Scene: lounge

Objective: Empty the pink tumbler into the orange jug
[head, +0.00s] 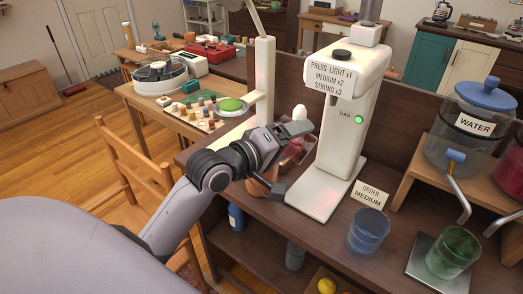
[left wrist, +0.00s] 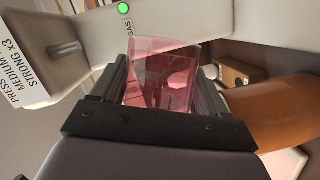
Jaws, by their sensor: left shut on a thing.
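My left gripper (head: 288,158) is shut on the pink tumbler (head: 294,150), beside the white gas machine. The hand is rolled, one finger above the other, and the tumbler looks tipped over. In the left wrist view the clear pink tumbler (left wrist: 165,75) sits between both fingers of the left gripper (left wrist: 163,88). I cannot tell what is in it. The orange jug (head: 257,187) is low behind my gripper, mostly hidden. In the left wrist view the orange jug (left wrist: 268,112) is large at the right, close to the tumbler and apart from its visible part. My right gripper is not in view.
The white gas machine (head: 345,130) stands just right of my gripper. A blue tumbler (head: 368,232), a green tumbler (head: 453,252) and an order card (head: 370,195) are at the right. A water dispenser (head: 470,125) stands behind them. A wooden chair (head: 125,170) is at the left.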

